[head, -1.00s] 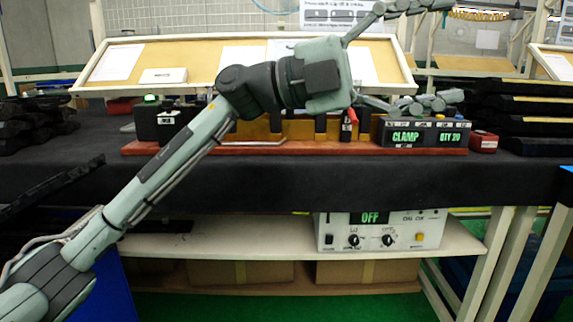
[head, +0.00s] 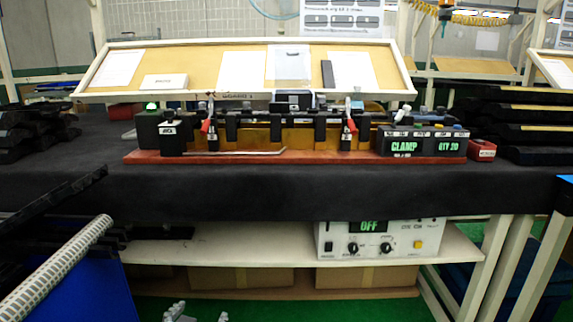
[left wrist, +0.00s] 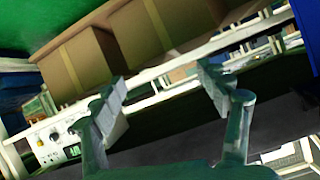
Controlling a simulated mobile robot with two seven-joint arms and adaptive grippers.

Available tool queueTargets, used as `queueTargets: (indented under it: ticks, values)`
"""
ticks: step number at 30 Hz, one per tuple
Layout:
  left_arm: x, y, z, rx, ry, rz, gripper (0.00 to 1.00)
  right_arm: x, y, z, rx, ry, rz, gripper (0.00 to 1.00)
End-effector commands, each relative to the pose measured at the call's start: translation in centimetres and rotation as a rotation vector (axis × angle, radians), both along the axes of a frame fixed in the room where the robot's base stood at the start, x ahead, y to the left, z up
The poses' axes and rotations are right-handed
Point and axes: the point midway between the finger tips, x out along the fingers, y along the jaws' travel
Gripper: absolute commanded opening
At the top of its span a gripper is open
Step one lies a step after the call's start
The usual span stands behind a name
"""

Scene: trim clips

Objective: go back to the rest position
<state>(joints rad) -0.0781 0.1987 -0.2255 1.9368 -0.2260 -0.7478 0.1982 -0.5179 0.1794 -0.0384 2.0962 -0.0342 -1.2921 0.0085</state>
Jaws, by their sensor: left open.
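My left gripper (head: 198,313) shows only by its grey-green fingertips at the bottom edge of the head view, low in front of the bench and well apart from the fixture. In the left wrist view its two fingers (left wrist: 165,98) are spread wide with nothing between them. The clamp fixture (head: 270,156) stands on the bench on a red-brown base, with red-handled clamps and a display reading CLAMP and QTY 20. My right gripper is in neither view.
The black-covered bench (head: 300,190) spans the view, with stacked dark trim parts (head: 515,125) at the right and more at the left. A power unit (head: 380,238) reading OFF sits on the lower shelf (head: 240,250). Cartons (left wrist: 130,40) show in the left wrist view.

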Motion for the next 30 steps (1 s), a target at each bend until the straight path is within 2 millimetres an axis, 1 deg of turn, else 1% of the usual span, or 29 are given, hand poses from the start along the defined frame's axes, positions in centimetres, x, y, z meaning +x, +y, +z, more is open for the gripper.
queueTargets:
  ticks: [1, 2, 3, 5, 6, 8, 9, 12, 15, 18, 20, 30]
  values:
    - [-2.6, 1.1, -2.9, 0.004, 0.094, 0.025, 0.75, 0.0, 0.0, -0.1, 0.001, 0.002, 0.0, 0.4]
    - [-4.1, 1.8, -4.6, 0.006, 0.151, 0.038, 0.75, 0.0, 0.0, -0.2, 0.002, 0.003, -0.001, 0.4]
    - [-6.2, 2.7, -6.6, 0.011, 0.225, 0.056, 0.75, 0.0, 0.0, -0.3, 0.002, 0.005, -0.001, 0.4]
    - [-9.7, 3.8, -9.4, 0.016, 0.336, 0.079, 0.75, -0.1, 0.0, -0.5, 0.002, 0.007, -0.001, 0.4]
    - [-12.1, 4.5, -11.1, 0.019, 0.409, 0.09, 0.75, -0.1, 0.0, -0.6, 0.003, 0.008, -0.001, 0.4]
    - [-15.6, 5.4, -13.3, 0.024, 0.512, 0.106, 0.75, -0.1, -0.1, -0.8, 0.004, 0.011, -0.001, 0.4]
    - [-17.8, 5.9, -14.5, 0.026, 0.575, 0.115, 0.75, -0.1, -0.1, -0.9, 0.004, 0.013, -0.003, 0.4]
    - [-22.5, 6.9, -16.6, 0.03, 0.704, 0.128, 0.75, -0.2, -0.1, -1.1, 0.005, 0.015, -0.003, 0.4]
    - [-25.8, 7.5, -17.7, 0.031, 0.79, 0.135, 0.75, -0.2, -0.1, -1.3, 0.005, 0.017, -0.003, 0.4]
    - [-27.4, 7.7, -18.2, 0.032, 0.831, 0.138, 0.75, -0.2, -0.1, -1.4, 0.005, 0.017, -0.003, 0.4]
    - [-27.7, 7.8, -18.3, 0.032, 0.841, 0.139, 0.75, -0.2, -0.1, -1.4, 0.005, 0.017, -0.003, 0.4]
    - [-27.7, 7.8, -18.3, 0.033, 0.841, 0.138, 0.75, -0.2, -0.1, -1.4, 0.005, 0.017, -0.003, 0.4]
